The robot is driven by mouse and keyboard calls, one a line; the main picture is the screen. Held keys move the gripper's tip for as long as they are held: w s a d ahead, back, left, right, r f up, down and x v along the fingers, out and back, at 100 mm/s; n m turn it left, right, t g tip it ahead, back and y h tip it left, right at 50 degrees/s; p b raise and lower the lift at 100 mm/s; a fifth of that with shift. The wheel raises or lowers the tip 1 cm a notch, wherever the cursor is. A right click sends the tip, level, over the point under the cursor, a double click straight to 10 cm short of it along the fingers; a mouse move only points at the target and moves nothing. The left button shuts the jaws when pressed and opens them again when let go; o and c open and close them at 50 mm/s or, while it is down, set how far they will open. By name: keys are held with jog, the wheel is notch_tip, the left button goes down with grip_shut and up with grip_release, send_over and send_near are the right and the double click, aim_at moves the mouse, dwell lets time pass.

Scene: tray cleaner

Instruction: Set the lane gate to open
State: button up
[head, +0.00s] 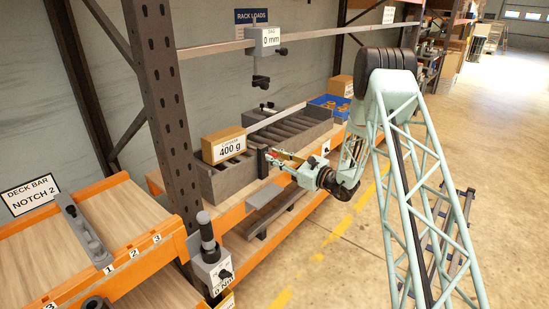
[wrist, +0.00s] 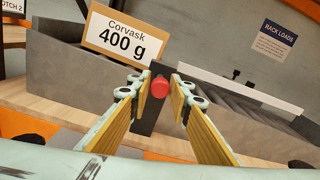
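A dark upright post with a red knob (wrist: 160,87) stands at the near end of the grey roller lanes (head: 287,130); I take it for the lane gate's handle. In the head view the post (head: 262,160) is beside the 400 g box. My gripper (wrist: 161,84) is open, its yellow-padded fingers on either side of the red knob. A narrow gap seems to show at each side, but contact is hard to judge. In the head view my gripper (head: 279,160) points left at the post. No gate label is readable.
A cardboard box marked Corvask 400 g (wrist: 127,36) sits on the lane just left of the post. A white bar (wrist: 235,88) runs along the lanes at right. A rack upright (head: 160,110) and a gauge slider (head: 263,40) stand near. The aisle floor (head: 490,150) is mostly clear.

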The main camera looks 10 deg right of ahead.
grip_shut()
jog(key=shift+d, duration=0.1)
